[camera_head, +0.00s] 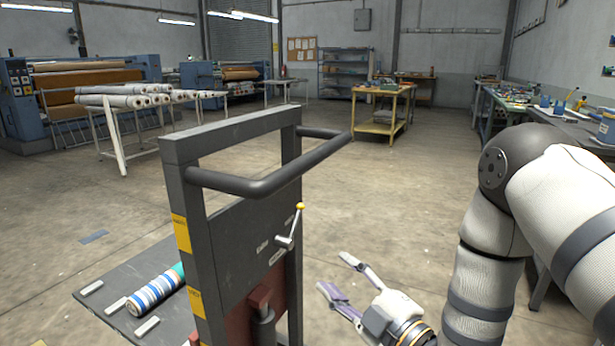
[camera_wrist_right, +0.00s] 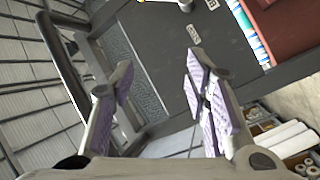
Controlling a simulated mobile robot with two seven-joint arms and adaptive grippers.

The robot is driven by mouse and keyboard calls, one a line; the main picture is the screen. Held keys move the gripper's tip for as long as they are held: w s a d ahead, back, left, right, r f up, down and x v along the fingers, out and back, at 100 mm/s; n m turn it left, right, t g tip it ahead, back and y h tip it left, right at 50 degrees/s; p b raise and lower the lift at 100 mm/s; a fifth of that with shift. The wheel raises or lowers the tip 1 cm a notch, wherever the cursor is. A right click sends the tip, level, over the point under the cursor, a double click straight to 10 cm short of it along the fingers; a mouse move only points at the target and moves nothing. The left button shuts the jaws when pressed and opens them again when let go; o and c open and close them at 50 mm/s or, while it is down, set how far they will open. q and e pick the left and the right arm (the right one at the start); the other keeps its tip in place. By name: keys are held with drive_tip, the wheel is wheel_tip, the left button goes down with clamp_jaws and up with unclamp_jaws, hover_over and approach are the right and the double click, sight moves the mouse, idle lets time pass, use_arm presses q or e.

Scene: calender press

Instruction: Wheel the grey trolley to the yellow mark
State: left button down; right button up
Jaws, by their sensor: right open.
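The grey trolley (camera_head: 236,228) stands close in front of me, with a tall dark frame and a black push handle (camera_head: 275,184) near its top. A lever with a yellow knob (camera_head: 299,207) is on its panel. A striped roll (camera_head: 155,289) lies on its low deck (camera_head: 110,277). My right gripper (camera_head: 334,272) is open and empty, below the handle and right of the frame. In the right wrist view, the open fingers (camera_wrist_right: 158,78) point towards the trolley's panel (camera_wrist_right: 165,35), and the handle (camera_wrist_right: 62,60) lies to their left. No yellow floor mark and no left gripper are in view.
A rack of rolls (camera_head: 125,115) and blue machines (camera_head: 22,95) stand back left. A yellow-framed cart (camera_head: 380,107) stands at the back, a workbench (camera_head: 500,103) at right. The middle floor is clear.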

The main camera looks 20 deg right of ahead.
sight(315, 158)
drive_tip(key=w+r+n+t+y, duration=0.1)
drive_tip(key=r, duration=0.4)
drive_tip(key=w+r+n+t, duration=0.2)
drive_tip(key=r, duration=0.3)
drive_tip(key=w+r+n+t+y+p, duration=0.1)
drive_tip(key=w+r+n+t, duration=0.1)
drive_tip(key=r, duration=0.3)
drive_tip(key=shift+d+r+y, duration=0.1)
drive_tip(key=shift+r+y, duration=0.2)
drive_tip(key=x, duration=0.6)
drive_tip(key=shift+w+d, duration=0.1)
drive_tip(key=shift+w, duration=0.4)
use_arm(q)
drive_tip(key=shift+w+r, duration=0.2)
drive_tip(key=shift+r, duration=0.05)
use_arm(e)
drive_tip(key=shift+c, duration=0.6)
clamp_jaws()
